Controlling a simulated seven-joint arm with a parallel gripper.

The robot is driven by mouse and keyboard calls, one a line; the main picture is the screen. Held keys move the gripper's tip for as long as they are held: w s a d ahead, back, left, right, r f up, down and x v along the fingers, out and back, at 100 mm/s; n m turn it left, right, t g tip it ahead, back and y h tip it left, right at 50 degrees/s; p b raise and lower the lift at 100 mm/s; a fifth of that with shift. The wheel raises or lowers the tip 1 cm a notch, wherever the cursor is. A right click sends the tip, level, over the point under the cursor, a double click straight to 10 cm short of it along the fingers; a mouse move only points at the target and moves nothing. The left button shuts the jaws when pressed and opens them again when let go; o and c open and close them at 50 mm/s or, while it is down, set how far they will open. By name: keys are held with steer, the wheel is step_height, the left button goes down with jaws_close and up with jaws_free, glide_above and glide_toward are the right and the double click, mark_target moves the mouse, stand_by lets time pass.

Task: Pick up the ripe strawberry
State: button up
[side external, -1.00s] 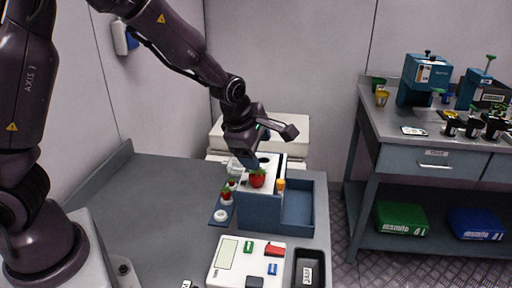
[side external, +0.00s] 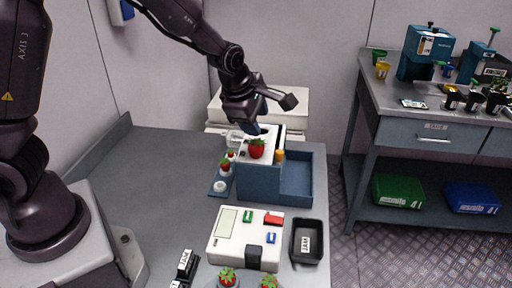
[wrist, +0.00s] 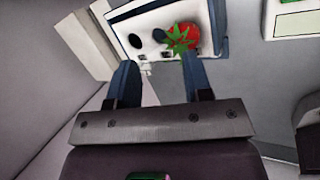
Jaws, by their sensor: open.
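A red strawberry (side external: 257,149) with a green leaf cap sits on the white top of a blue rack (side external: 258,185). In the wrist view this strawberry (wrist: 185,38) is just beyond the fingertips, nearer the right finger, beside dark round holes in the white top. My gripper (side external: 251,129) is open and empty, close above and slightly behind the strawberry in the side view. In the wrist view both gripper fingers (wrist: 158,72) are apart with nothing between them. Smaller red berries (side external: 225,165) stand on the rack's lower left step.
An orange-yellow item (side external: 280,155) stands right of the strawberry, beside the rack's open blue bin (side external: 298,180). A white device (side external: 245,238) and a black tray (side external: 307,242) lie in front. More strawberries (side external: 228,277) show at the bottom edge. The grey table is clear at left.

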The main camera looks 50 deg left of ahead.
mark_target(255, 143)
steer(key=shift+r, duration=0.1)
steer(key=s+r+m+g+h, duration=0.1)
steer(key=s+r+m+g, duration=0.15)
steer(key=r+m, duration=0.3)
steer(key=shift+m+t, duration=0.25)
steer(key=shift+t, duration=0.2)
steer(key=x, duration=0.5)
steer(key=s+x, duration=0.1)
steer(key=x, duration=0.1)
steer(key=shift+w+d+f, duration=0.15)
steer(key=shift+d+f, duration=0.05)
steer(key=shift+f, duration=0.3)
steer(key=shift+x, duration=2.75)
steer(key=shift+a, duration=0.2)
steer(key=shift+c, duration=0.3)
steer(key=shift+c, duration=0.6)
